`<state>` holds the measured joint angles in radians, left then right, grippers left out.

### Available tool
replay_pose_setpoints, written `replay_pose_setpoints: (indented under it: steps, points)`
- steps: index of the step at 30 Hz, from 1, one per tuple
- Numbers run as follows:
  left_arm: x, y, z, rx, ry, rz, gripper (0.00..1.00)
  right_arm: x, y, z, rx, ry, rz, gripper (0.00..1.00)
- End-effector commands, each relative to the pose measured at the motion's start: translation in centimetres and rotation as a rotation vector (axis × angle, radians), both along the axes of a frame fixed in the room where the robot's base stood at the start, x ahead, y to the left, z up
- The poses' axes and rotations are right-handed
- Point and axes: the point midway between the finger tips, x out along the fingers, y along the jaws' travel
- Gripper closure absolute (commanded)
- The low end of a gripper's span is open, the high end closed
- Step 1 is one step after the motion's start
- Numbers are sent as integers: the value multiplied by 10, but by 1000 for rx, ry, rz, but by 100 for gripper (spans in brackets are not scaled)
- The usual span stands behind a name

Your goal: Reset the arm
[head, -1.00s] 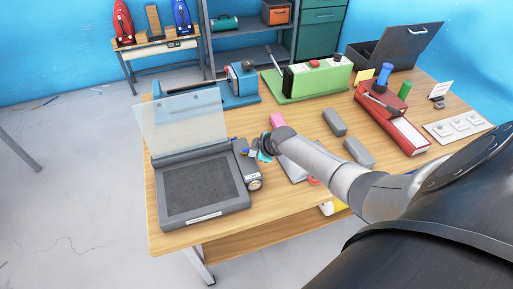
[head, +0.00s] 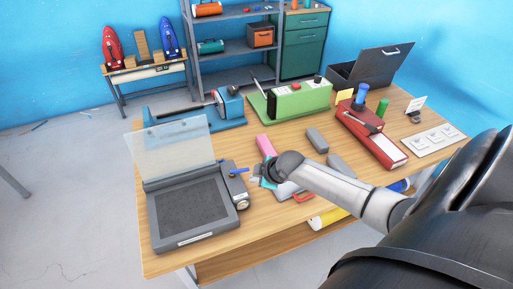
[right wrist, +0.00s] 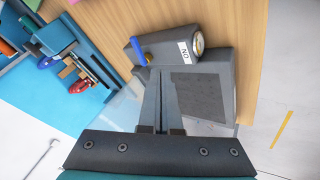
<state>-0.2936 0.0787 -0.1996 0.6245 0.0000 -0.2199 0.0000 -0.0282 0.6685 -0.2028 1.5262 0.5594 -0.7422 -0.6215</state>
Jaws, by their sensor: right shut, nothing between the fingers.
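My right arm comes in from the right in the head view, and its gripper (head: 262,172) is over the middle of the wooden table (head: 285,215), to the right of a grey machine (head: 187,214) with a raised clear lid (head: 172,148). In the right wrist view the gripper's fingers (right wrist: 162,80) are together and empty. They point towards the machine's side box (right wrist: 168,50), which has a blue lever (right wrist: 138,50) and a round gauge. I cannot tell the exact gap between the fingertips and the box. My left gripper does not show.
A blue machine (head: 229,105) and a green one (head: 300,98) stand at the table's back. A red machine (head: 372,132) and an open dark box (head: 368,72) are to the right. A pink block (head: 265,144) and grey blocks lie near my arm.

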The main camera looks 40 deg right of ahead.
Motion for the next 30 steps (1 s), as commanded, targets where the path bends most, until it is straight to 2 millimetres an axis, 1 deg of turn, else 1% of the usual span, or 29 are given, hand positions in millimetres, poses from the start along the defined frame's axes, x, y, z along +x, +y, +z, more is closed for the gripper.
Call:
replay_pose_setpoints:
  steps: [6,11,23,26,29,30]
  points:
    - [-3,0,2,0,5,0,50,-5,-1,7,0,1,1,100]
    - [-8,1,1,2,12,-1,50,-6,-1,7,1,1,0,100]
    - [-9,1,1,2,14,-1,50,-6,0,7,1,1,1,100]
    - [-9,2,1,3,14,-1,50,-12,12,4,18,16,2,100]
    - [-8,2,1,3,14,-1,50,-31,44,-3,54,56,-1,100]
    - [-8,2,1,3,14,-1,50,-42,61,-4,77,78,-7,100]
